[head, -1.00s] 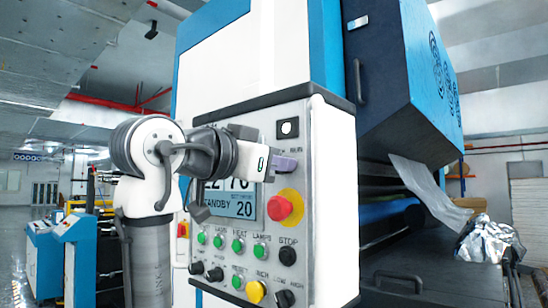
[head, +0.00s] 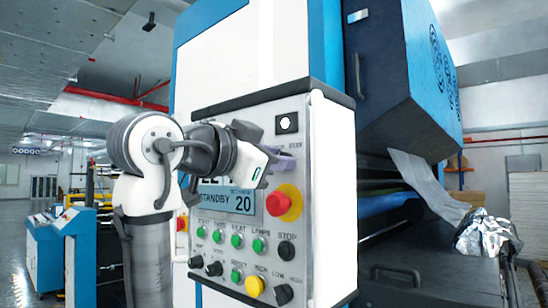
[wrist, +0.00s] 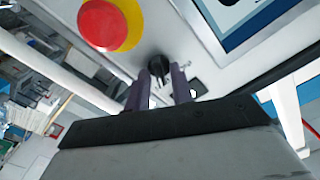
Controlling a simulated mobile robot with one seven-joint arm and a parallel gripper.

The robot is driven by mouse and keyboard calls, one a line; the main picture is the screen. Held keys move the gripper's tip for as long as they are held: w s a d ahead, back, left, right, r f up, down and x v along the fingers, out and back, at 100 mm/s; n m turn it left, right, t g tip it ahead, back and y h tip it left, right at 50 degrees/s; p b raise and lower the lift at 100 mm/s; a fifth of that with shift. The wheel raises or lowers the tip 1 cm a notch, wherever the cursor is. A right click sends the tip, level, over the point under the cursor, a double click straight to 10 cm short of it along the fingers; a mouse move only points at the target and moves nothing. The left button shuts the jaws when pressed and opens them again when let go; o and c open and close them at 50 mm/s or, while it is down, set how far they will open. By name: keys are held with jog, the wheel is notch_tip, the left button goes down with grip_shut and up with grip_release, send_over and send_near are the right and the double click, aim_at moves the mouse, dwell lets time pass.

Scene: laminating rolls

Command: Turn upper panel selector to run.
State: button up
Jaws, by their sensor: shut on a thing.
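The control panel (head: 310,150) is a light grey face on a white and blue machine column. The upper panel selector is a small black knob (wrist: 158,63) in the wrist view, beside the red emergency button (wrist: 100,22) on its yellow disc. My gripper (wrist: 159,78) has its two purple fingers closed on the knob, one on each side. In the head view my gripper (head: 284,163) is tilted at the panel's upper right and hides the knob. The knob's pointer and position marks cannot be read.
The red emergency button (head: 281,204) sits just below my gripper. The display (head: 233,199), partly hidden by my arm, reads STANDBY 20. Rows of green, black and yellow controls (head: 239,241) lie lower. A black square fitting with a white centre (head: 288,123) is above the gripper.

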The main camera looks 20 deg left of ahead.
jog(key=o, duration=0.7)
jog(key=shift+c, duration=0.2)
jog(key=b+v, duration=0.4)
jog(key=v, duration=0.9)
jog(key=shift+s, duration=0.4)
